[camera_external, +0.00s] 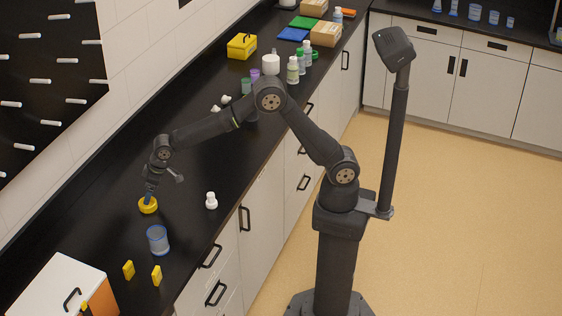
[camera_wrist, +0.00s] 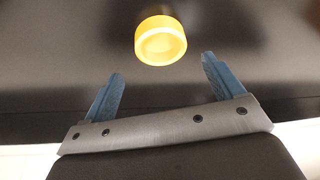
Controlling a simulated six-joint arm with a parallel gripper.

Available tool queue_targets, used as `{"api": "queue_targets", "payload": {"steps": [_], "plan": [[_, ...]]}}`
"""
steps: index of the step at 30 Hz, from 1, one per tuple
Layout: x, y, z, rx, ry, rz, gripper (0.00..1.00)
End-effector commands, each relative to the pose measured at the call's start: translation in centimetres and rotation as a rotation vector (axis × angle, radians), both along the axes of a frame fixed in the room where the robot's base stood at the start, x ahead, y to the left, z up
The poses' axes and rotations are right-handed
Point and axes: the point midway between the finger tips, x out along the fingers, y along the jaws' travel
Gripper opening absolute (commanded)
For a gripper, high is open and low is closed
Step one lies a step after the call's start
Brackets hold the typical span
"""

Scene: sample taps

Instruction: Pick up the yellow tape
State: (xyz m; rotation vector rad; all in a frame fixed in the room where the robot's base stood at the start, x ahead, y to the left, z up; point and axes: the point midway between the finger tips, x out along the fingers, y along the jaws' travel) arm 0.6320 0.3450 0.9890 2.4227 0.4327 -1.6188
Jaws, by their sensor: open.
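The yellow tape (camera_external: 148,206) is a small roll lying on the black counter in the external view. In the wrist view the yellow tape (camera_wrist: 160,41) shows as a ring at top centre, beyond the fingertips and between their lines. My gripper (camera_external: 149,198) points down close to the tape in the external view; I cannot tell there whether it touches it. In the wrist view my gripper (camera_wrist: 162,68) has its two blue fingers wide apart with nothing between them.
A clear blue-rimmed beaker (camera_external: 158,240) stands in front of the tape, and a small white bottle (camera_external: 211,201) stands to its right. Two yellow items (camera_external: 129,270) are nearer the front, beside a white box (camera_external: 62,285). The counter left of the tape is bare.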

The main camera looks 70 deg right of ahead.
Motion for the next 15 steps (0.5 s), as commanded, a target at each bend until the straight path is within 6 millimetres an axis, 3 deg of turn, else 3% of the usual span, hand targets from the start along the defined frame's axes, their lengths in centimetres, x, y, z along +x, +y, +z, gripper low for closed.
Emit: {"api": "queue_targets", "payload": {"steps": [5, 15], "plan": [[0.2, 0.1, -0.9, 0.0, 0.001, 0.0, 0.86], [1.2, 0.7, -5.1, -0.001, 0.001, 0.001, 0.86]]}}
